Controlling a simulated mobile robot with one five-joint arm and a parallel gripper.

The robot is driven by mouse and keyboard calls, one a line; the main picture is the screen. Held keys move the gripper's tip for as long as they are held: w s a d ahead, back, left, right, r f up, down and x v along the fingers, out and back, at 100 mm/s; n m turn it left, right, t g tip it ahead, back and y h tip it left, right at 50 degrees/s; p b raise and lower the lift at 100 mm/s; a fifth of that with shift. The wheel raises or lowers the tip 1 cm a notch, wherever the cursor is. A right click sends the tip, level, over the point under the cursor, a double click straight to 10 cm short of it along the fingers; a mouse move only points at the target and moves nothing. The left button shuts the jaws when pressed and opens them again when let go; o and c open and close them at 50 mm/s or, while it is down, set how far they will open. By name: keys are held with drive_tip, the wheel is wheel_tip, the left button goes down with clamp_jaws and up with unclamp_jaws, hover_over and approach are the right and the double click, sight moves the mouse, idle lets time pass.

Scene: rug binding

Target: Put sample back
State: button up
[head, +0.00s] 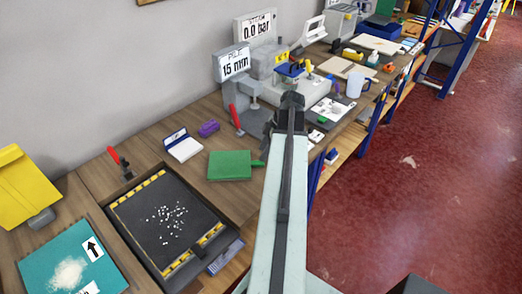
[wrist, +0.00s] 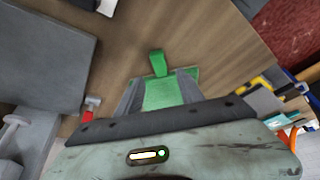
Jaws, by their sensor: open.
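A flat green sample (head: 230,165) with a small tab on its right side lies on the wooden bench (head: 190,105), below the purple block in the head view. In the wrist view a green piece (wrist: 163,95) with a tab shows between my two fingers. It looks like the same sample. My gripper (wrist: 160,93) has its fingers apart on either side of the green, and I cannot tell whether they touch it. In the head view my gripper (head: 290,100) is at the far end of my arm, its fingers hard to make out.
A dark tray (head: 135,215) with white bits and a teal mat (head: 40,265) lie at the lower left. A red-handled clamp (head: 236,116), a purple block (head: 208,128) and a grey press reading 15 mm (head: 235,65) stand nearby. Red floor (head: 410,190) lies beyond the bench edge.

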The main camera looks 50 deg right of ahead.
drive_tip(key=p+v, duration=0.4)
drive_tip(key=v, duration=0.2)
drive_tip(key=shift+r, duration=0.2)
drive_tip(key=shift+s+d, duration=0.1)
drive_tip(key=w+a+f+m+g, duration=0.1)
drive_tip(key=w+a+m, duration=0.1)
drive_tip(key=w+a, duration=0.65)
drive_tip(key=w+a+m+g+h, duration=0.1)
drive_tip(key=w+a, duration=0.3)
drive_tip(key=a, duration=1)
drive_tip(key=w+a+f+m+g, duration=0.1)
drive_tip(key=w+a+m, duration=0.1)
drive_tip(key=w+a, duration=0.65)
drive_tip(key=s+a+m+h, duration=0.1)
drive_tip(key=s+a+m, duration=0.1)
drive_tip(key=a, duration=1.6)
drive_tip(key=shift+a+m+g+h, duration=0.3)
drive_tip(key=shift+m+h, duration=0.1)
drive_tip(key=shift+s+r, duration=0.1)
